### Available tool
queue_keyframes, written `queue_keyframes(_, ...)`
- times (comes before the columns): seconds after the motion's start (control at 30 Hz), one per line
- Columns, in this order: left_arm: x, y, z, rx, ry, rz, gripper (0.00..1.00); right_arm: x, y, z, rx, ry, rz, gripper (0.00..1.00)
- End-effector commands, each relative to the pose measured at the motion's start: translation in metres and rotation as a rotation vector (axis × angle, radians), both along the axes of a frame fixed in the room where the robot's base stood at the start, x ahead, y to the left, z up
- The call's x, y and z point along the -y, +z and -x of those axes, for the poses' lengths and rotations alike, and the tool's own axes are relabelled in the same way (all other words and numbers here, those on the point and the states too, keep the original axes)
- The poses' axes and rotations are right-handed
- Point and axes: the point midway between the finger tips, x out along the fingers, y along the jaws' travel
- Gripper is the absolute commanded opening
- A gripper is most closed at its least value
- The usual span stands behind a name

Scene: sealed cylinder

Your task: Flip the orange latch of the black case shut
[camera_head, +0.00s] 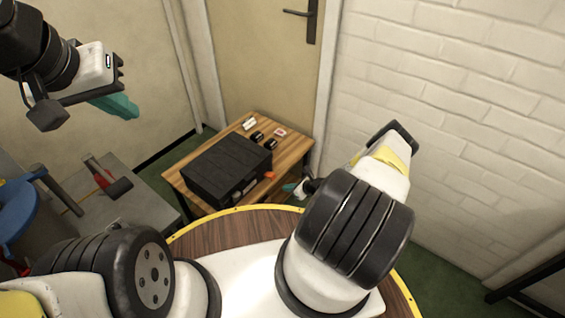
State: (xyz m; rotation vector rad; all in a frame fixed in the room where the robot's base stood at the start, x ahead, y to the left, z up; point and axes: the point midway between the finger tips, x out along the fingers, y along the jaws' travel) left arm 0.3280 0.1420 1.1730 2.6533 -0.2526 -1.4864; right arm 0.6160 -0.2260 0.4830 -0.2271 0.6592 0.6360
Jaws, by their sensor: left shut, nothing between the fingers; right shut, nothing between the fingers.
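The black case (228,163) sits closed on a small wooden table, its ribbed lid facing up. An orange latch (269,175) shows at the case's right front side and seems to stick outward; its exact angle is too small to tell. My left gripper (118,105), with teal fingers, is shut and empty at the upper left, well away from the case. My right gripper (291,188) is small and partly hidden behind my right arm. It is shut and empty, just right of the case and near the latch, apparently apart from it.
The wooden table (290,150) also bears several small black, white and red items behind the case. A grey bench with a red-handled tool (100,176) and a blue round object (15,215) stand at left. A white brick wall (455,110) bounds the right.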

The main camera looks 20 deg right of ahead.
Motion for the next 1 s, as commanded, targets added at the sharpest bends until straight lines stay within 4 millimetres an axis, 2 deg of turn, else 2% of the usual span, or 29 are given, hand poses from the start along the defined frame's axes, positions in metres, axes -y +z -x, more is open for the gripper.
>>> queue_keyframes(0.3,0.0,0.0,0.0,0.0,0.0,0.0,0.0,-0.025,-0.033,-0.03,0.0,0.003,0.001,0.0)
queue_keyframes(0.4,0.0,0.0,0.0,0.0,0.0,0.0,0.0,-0.025,-0.017,-0.035,0.001,-0.001,0.0,0.0)
queue_keyframes(0.6,0.0,0.0,0.0,0.0,0.0,0.0,0.0,-0.03,0.001,-0.039,-0.001,0.0,0.001,0.0)
queue_keyframes(1.0,0.0,0.0,0.0,0.0,0.0,0.0,0.0,-0.031,0.007,-0.041,-0.001,-0.001,0.001,0.0)
